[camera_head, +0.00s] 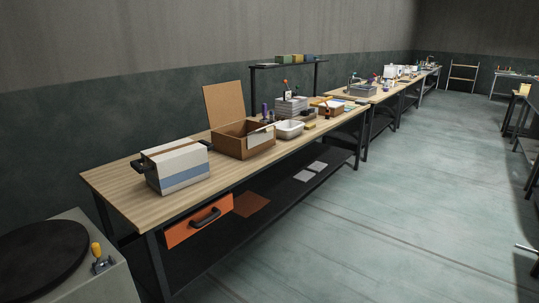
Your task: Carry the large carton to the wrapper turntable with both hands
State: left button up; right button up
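A white box-shaped carton (177,165) with a blue band and a brown strip on top sits on the near end of the wooden workbench. The wrapper turntable (40,255), a dark round disc on a pale grey base, stands at the bottom left, partly cut off by the frame. It is apart from the bench and its disc is empty. Neither of my grippers is in view.
An open brown cardboard box (243,141) stands behind the carton on the workbench (118,185). A white bin (289,130) and small items lie farther along. An orange drawer (198,222) is under the bench front. The floor (370,220) to the right is clear.

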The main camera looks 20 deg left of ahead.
aim_at(28, 254)
jog(key=i+l+u, duration=0.1)
jog(key=i+u, duration=0.4)
jog(key=i+l+u, duration=0.3)
jog(key=u, duration=0.2)
jog(key=i+l+u, duration=0.5)
